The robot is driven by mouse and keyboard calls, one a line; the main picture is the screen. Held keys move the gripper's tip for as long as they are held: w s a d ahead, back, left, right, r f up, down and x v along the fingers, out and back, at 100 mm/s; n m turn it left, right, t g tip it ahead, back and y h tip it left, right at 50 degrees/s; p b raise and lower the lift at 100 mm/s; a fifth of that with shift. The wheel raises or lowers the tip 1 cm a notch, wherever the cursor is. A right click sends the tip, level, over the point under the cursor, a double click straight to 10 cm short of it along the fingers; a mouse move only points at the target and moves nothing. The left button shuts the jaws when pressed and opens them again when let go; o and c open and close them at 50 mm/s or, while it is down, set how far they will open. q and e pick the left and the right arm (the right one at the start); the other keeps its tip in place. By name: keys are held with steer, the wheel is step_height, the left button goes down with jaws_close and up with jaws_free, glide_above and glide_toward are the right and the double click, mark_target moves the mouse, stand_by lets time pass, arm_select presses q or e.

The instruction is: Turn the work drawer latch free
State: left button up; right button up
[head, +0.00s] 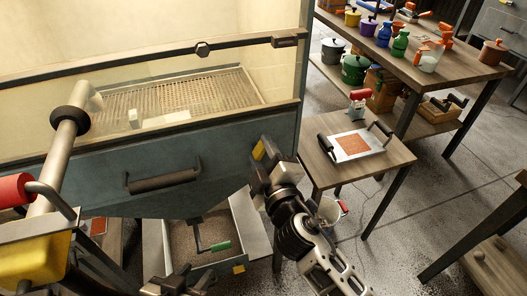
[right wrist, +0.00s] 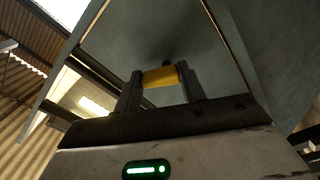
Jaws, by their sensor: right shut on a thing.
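The work drawer (head: 105,180) is the blue-grey front with a dark bar handle (head: 162,175), below the blast cabinet's window. Its yellow latch (head: 258,152) sits at the right end of that front. My right gripper (head: 264,158) is at the latch. In the right wrist view the yellow latch (right wrist: 160,77) lies between the two dark fingers, which are shut on it. The fingers hide part of the latch, and its exact turn is hard to tell. My left gripper (head: 172,284) is at the bottom edge, partly cut off, away from the latch; its fingers are unclear.
A lower drawer (head: 232,222) stands open with grit and a green-handled tool (head: 220,246). A small table (head: 325,125) with a framed plate (head: 352,147) stands right of the cabinet. A bench (head: 460,65) with pots is behind. A red-and-yellow fitting (head: 30,260) is at left.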

steer(key=n, duration=0.2)
steer(key=n+p, duration=0.1)
steer(key=n, duration=0.2)
steer(key=shift+a+r+n, duration=0.1)
steer(key=shift+a+n, duration=0.1)
steer(key=shift+n, duration=0.1)
stand_by(0.5)
steer(key=o, duration=1)
steer(key=shift+s, duration=0.1)
